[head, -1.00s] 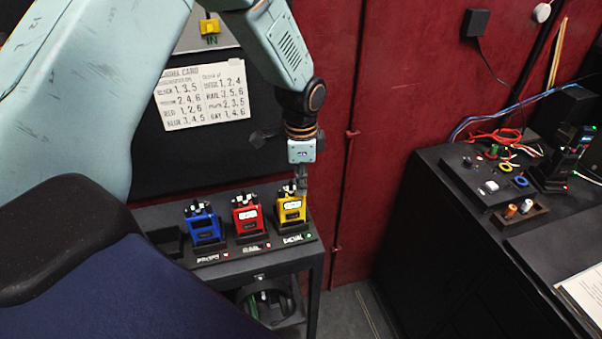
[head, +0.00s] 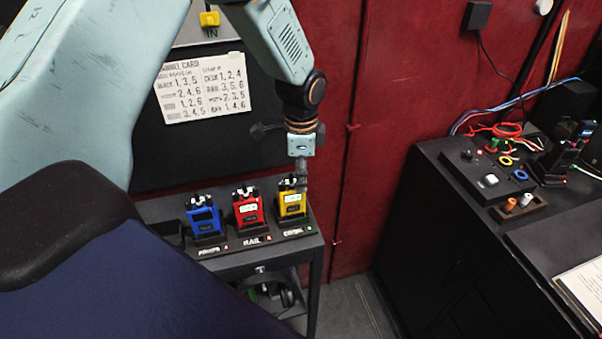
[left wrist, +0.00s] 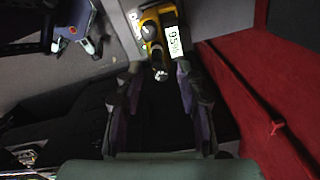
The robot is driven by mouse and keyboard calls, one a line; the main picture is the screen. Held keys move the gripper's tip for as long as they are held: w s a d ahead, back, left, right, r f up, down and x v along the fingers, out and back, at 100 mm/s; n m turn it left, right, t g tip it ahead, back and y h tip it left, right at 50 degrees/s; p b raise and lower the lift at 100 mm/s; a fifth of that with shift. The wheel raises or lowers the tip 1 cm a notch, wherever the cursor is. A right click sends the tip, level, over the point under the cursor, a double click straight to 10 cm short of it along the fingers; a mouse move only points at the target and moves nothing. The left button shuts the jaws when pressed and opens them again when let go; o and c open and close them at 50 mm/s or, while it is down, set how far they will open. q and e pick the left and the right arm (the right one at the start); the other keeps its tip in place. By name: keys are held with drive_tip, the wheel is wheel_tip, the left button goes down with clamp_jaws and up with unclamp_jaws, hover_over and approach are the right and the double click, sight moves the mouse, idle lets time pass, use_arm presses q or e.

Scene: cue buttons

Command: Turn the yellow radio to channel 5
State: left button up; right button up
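The yellow radio (head: 292,208) stands upright in a dark holder at the right end of a row on a small dark table. In the left wrist view, the yellow radio (left wrist: 165,14) is just beyond the fingertips, with a dark round knob (left wrist: 148,30) and a lit display (left wrist: 174,41) whose digits I cannot read surely. My left gripper (head: 301,174) points down just above the radio's top, at its right side. My right gripper is not in view.
A red radio (head: 248,210) and a blue radio (head: 204,219) stand left of the yellow one. A channel card (head: 203,90) hangs on the dark board behind. A black cabinet (head: 415,230) stands to the right. Floor shows between table and cabinet.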

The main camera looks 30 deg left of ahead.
use_arm(q)
wheel_tip(320, 180, up, 12)
idle(0.5)
drive_tip(key=shift+s, duration=0.15)
drive_tip(key=s+d+f+n, duration=0.2)
drive_tip(key=s+d+f, duration=0.1)
drive_tip(key=f, duration=0.4)
drive_tip(key=s+d+f+n, duration=0.1)
drive_tip(key=s+d+f, duration=0.15)
drive_tip(key=f, duration=0.55)
drive_tip(key=s+d+f+n, duration=0.1)
drive_tip(key=s+f+n, duration=0.4)
drive_tip(key=s, duration=0.8)
drive_tip(key=s+d+f+n, duration=0.2)
drive_tip(key=s+f+n, duration=0.35)
drive_tip(key=s, duration=0.75)
wheel_tip(320, 180, down, 23)
drive_tip(key=m+b, duration=0.2)
drive_tip(key=b, duration=1.9)
